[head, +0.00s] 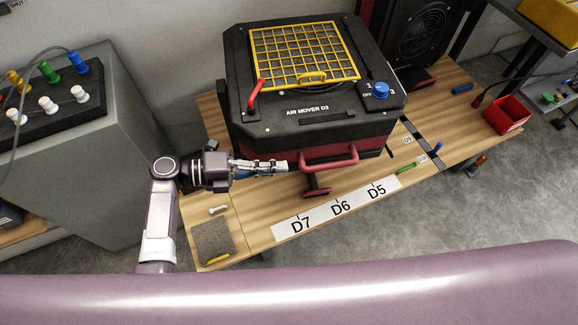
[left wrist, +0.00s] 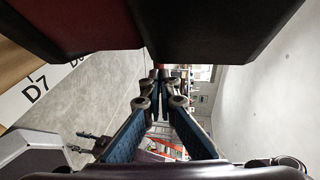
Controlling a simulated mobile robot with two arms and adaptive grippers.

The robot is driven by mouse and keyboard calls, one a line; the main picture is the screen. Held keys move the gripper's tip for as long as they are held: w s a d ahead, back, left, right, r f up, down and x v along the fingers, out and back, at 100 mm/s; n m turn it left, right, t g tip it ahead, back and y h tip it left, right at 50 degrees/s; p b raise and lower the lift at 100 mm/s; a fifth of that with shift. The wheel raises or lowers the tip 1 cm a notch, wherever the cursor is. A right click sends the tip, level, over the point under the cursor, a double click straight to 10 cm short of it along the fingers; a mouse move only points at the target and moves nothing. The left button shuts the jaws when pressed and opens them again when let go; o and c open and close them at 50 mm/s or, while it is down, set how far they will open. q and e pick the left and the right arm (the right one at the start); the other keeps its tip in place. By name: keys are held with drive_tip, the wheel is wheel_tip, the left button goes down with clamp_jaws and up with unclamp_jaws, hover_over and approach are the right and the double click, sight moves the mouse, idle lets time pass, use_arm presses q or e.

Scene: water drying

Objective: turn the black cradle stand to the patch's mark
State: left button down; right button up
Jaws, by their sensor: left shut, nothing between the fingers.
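A large black-topped unit with dark red sides, lettered AIR MOVER D3 (head: 330,122), stands on the wooden table. I cannot pick out a separate black cradle stand with certainty. The unit has a yellow grille on top, a blue knob (head: 381,90) and a red lever (head: 256,92). A red bar handle (head: 340,158) juts from its front. My left gripper (head: 287,167) is shut and empty at the handle's left end; I cannot tell whether they touch. It also shows shut in the left wrist view (left wrist: 161,84), below the dark underside. My right gripper is out of view.
A grey patch (head: 212,237) with a yellow strip lies at the table's front left. A white strip marked D7, D6, D5 (head: 338,208) runs along the front edge. A red bin (head: 507,115) sits at right, and a grey console (head: 65,160) stands at left.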

sight(317, 168)
use_arm(q)
drive_tip(key=x, duration=0.3)
idle(0.4)
drive_tip(key=shift+s+d, duration=0.15)
drive_tip(key=shift+d, duration=0.4)
drive_tip(key=d+t+p, duration=0.1)
drive_tip(key=d+n+p, duration=0.1)
drive_tip(key=d, duration=0.1)
drive_tip(key=d+n+t+p, duration=0.1)
drive_tip(key=shift+s+d+r+t, duration=0.15)
drive_tip(key=shift+s+d+t, duration=0.15)
drive_tip(key=shift+d, duration=0.1)
drive_tip(key=shift+d+n+t+y, duration=0.3)
drive_tip(key=shift+d+t+y, duration=0.1)
drive_tip(key=shift+d, duration=0.2)
drive_tip(key=shift+f, duration=0.2)
